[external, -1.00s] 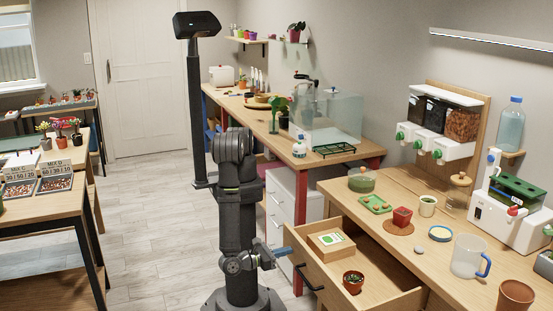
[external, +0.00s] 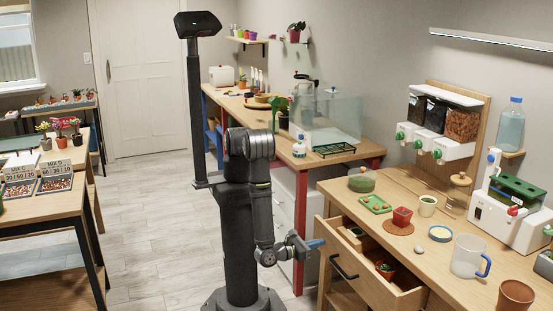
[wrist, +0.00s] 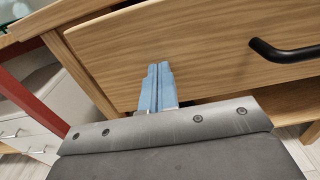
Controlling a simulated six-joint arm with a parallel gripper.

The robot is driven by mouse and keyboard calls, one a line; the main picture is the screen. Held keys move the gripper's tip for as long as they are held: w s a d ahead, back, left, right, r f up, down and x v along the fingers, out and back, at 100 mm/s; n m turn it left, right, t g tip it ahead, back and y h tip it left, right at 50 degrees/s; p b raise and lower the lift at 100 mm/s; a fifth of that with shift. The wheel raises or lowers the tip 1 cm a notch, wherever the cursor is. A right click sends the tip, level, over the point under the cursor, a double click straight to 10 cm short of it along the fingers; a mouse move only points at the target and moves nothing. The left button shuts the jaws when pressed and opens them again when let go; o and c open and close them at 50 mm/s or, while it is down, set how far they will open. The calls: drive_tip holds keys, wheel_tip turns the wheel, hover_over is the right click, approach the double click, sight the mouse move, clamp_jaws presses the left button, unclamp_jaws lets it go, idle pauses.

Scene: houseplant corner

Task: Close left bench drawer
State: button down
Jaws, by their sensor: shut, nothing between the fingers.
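The bench drawer (external: 366,288) is partly open, its wooden front standing out from the workbench. Its black handle (external: 343,269) also shows in the wrist view (wrist: 283,52). Inside it are a small potted plant (external: 386,268) and a box (external: 355,232), partly hidden by the drawer front. My gripper (external: 317,243) is shut and empty, its blue fingers just at the left part of the drawer front. In the wrist view the closed fingers (wrist: 158,87) point at the wooden front (wrist: 205,55), left of the handle; whether they touch it I cannot tell.
A red-legged table (external: 301,230) with a white drawer unit (external: 284,215) stands left of the bench. Floor (external: 150,240) to the left is clear.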

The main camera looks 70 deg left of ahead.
sight(344, 236)
drive_tip(key=w, duration=1.2)
drive_tip(key=shift+w, duration=0.75)
drive_tip(key=shift+r, duration=0.1)
drive_tip(key=s, duration=1.4)
drive_tip(key=shift+s, duration=0.35)
drive_tip(key=w, duration=1.4)
drive_tip(key=c, duration=2.2)
unclamp_jaws()
